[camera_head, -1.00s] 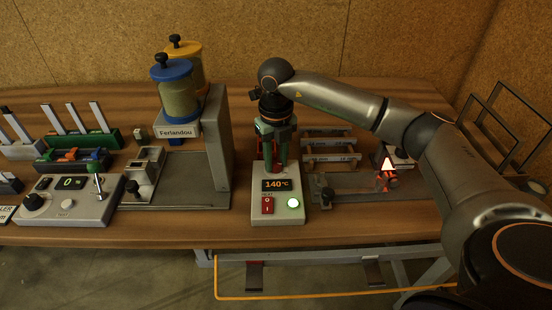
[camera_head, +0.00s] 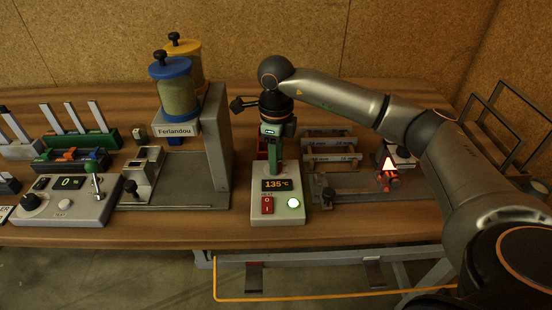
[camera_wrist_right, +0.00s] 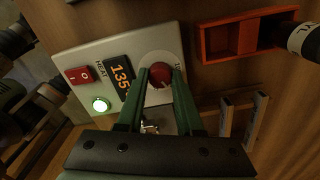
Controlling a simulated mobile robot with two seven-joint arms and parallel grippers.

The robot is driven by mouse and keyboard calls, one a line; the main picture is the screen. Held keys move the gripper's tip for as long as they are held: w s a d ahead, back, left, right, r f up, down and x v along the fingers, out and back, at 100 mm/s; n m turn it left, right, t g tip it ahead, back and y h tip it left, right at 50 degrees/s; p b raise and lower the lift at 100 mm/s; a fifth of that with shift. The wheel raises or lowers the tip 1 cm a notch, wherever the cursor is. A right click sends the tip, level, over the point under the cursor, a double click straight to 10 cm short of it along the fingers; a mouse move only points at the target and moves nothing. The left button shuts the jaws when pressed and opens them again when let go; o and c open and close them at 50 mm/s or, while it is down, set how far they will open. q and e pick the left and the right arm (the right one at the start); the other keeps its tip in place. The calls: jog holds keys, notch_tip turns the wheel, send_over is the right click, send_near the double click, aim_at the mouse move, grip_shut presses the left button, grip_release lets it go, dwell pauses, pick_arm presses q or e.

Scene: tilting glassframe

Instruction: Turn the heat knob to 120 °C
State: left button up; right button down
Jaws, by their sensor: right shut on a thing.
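The heat control box (camera_head: 278,210) stands at the table's front middle. Its display (camera_head: 276,184) reads 135 °C in the head view, and the same display (camera_wrist_right: 120,77) shows in the right wrist view. The red heat knob (camera_wrist_right: 160,74) sits on a pale round dial beside the display. My right gripper (camera_wrist_right: 158,76) points down onto the knob, with its green fingers on either side, shut on it. In the head view the right gripper (camera_head: 276,165) hides the knob. My left gripper is not in view.
A red switch (camera_head: 267,205) and a lit green button (camera_head: 293,203) are on the box front. An orange-red tray (camera_wrist_right: 245,37) lies near the knob. A hot-marked unit (camera_head: 388,172) glows at right. A dispenser (camera_head: 216,140) stands at left.

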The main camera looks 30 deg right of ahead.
jog(key=shift+n, duration=0.3)
dwell(0.4)
jog(key=c, duration=0.6)
grip_release()
jog(key=shift+o, duration=0.2)
